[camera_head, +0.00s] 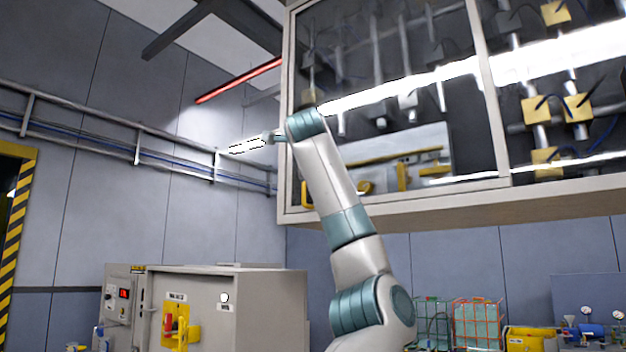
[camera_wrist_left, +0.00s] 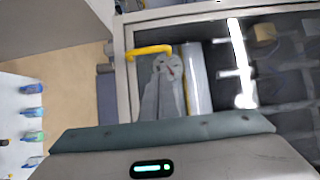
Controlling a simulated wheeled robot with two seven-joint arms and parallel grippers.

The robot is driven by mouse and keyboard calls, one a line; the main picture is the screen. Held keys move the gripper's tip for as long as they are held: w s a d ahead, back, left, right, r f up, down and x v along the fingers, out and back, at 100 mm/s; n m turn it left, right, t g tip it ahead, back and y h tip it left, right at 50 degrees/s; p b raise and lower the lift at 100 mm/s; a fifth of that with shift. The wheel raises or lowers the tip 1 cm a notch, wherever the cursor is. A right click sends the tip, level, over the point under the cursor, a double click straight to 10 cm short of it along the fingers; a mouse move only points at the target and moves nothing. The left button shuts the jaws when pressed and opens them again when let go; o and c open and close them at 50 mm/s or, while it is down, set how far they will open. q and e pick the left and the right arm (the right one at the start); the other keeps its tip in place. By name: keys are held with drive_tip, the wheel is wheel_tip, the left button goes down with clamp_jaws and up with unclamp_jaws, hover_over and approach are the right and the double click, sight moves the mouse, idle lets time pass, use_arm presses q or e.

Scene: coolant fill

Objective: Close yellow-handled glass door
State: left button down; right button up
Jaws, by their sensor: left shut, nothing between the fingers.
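The glass door (camera_head: 440,90) is the left pane of a pale-framed wall cabinet. It looks close to the cabinet front; I cannot tell whether a gap remains. Its yellow handle (camera_head: 305,194) sits at the lower left corner, partly hidden by my left arm. In the left wrist view the yellow handle (camera_wrist_left: 150,50) is a bent bar near the frame corner. My left gripper (camera_wrist_left: 167,66) is shut and empty, just below the handle in that view, apparently apart from it. In the head view my left arm rises across the door's left edge, with its fingertips unclear. My right gripper is not in view.
A grey machine cabinet (camera_head: 255,300) with a red-and-yellow switch stands low at the left. Wire baskets (camera_head: 477,322) and a yellow box (camera_head: 530,338) are at the lower right. Wall pipes (camera_head: 90,128) run along the left wall. Bottles (camera_wrist_left: 32,112) show at the wrist view's left.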

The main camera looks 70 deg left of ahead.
use_arm(q)
drive_tip(key=shift+b+v, duration=0.5)
drive_tip(key=shift+v, duration=1.1)
